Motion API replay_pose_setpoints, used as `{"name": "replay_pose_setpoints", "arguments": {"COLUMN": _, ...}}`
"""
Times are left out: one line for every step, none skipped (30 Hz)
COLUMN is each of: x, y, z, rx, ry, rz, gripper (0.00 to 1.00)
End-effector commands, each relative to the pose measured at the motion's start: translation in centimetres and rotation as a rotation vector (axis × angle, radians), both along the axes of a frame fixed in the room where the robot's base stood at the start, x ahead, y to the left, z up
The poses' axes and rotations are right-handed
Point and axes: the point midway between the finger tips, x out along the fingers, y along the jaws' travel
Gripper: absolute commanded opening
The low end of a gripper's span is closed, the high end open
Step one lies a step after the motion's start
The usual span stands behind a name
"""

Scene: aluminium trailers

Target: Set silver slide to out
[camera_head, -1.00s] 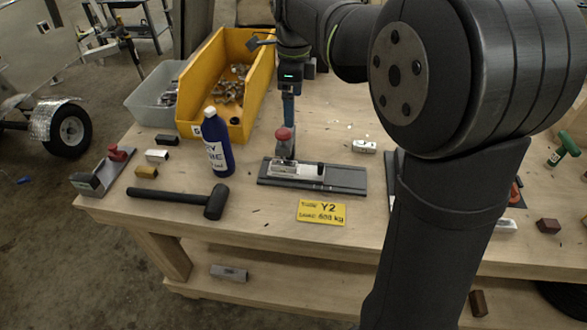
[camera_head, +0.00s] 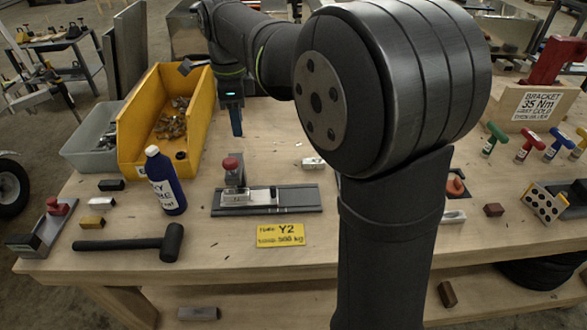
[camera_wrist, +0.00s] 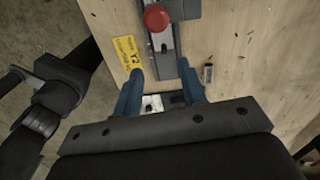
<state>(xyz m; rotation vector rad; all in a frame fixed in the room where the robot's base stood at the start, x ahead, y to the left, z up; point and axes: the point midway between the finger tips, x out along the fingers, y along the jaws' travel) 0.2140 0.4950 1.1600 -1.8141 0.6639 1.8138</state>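The silver slide (camera_head: 236,197) is a pale metal carriage with an upright grey post and a red knob (camera_head: 231,163). It sits toward the left end of a dark flat rail (camera_head: 290,198) on the bench. In the wrist view the red knob (camera_wrist: 156,18) shows at the top, beyond my fingertips. My gripper (camera_head: 237,132) is above and behind the knob, apart from it. Its two blue fingers stand apart and hold nothing in the wrist view (camera_wrist: 160,68). My arm's big joint covers the bench right of the rail.
A yellow label (camera_head: 281,235) lies before the rail. Another red-knobbed device (camera_head: 45,228) is at the left edge. Small coloured T-handles (camera_head: 528,145) stand at right.

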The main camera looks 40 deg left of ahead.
Motion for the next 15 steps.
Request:
{"name": "replay_pose_setpoints", "arguments": {"x": 0.4, "y": -0.4, "z": -0.4, "rx": -0.001, "ry": 0.001, "rz": 0.052, "gripper": 0.38}}
{"name": "replay_pose_setpoints", "arguments": {"x": 0.7, "y": -0.6, "z": -0.6, "rx": -0.002, "ry": 0.000, "rz": 0.095, "gripper": 0.38}}
{"name": "replay_pose_setpoints", "arguments": {"x": 1.0, "y": -1.0, "z": -1.0, "rx": -0.002, "ry": 0.000, "rz": 0.160, "gripper": 0.38}}
{"name": "replay_pose_setpoints", "arguments": {"x": 1.3, "y": -1.3, "z": -1.3, "rx": -0.003, "ry": 0.001, "rz": 0.213, "gripper": 0.38}}
{"name": "replay_pose_setpoints", "arguments": {"x": 1.7, "y": -1.5, "z": -1.6, "rx": -0.002, "ry": 0.001, "rz": 0.267, "gripper": 0.38}}
{"name": "replay_pose_setpoints", "arguments": {"x": 2.1, "y": -2.0, "z": -2.0, "rx": -0.002, "ry": 0.002, "rz": 0.339, "gripper": 0.38}}
{"name": "replay_pose_setpoints", "arguments": {"x": 2.3, "y": -2.3, "z": -2.3, "rx": -0.002, "ry": 0.002, "rz": 0.395, "gripper": 0.38}}
{"name": "replay_pose_setpoints", "arguments": {"x": 2.6, "y": -2.5, "z": -2.6, "rx": -0.002, "ry": 0.001, "rz": 0.448, "gripper": 0.38}}
{"name": "replay_pose_setpoints", "arguments": {"x": 3.0, "y": -2.9, "z": -3.0, "rx": -0.002, "ry": 0.002, "rz": 0.518, "gripper": 0.38}}
{"name": "replay_pose_setpoints", "arguments": {"x": 3.2, "y": -3.2, "z": -3.3, "rx": -0.002, "ry": 0.002, "rz": 0.568, "gripper": 0.38}}
{"name": "replay_pose_setpoints", "arguments": {"x": 3.4, "y": -3.4, "z": -3.5, "rx": -0.002, "ry": 0.001, "rz": 0.614, "gripper": 0.38}}
{"name": "replay_pose_setpoints", "arguments": {"x": 3.7, "y": -3.8, "z": -3.8, "rx": -0.001, "ry": 0.000, "rz": 0.673, "gripper": 0.38}}
{"name": "replay_pose_setpoints", "arguments": {"x": 3.9, "y": -4.0, "z": -4.0, "rx": -0.002, "ry": 0.001, "rz": 0.712, "gripper": 0.38}}
{"name": "replay_pose_setpoints", "arguments": {"x": 4.0, "y": -4.2, "z": -4.2, "rx": -0.002, "ry": 0.001, "rz": 0.747, "gripper": 0.38}}
{"name": "replay_pose_setpoints", "arguments": {"x": 4.2, "y": -4.4, "z": -4.4, "rx": -0.001, "ry": 0.000, "rz": 0.789, "gripper": 0.38}}
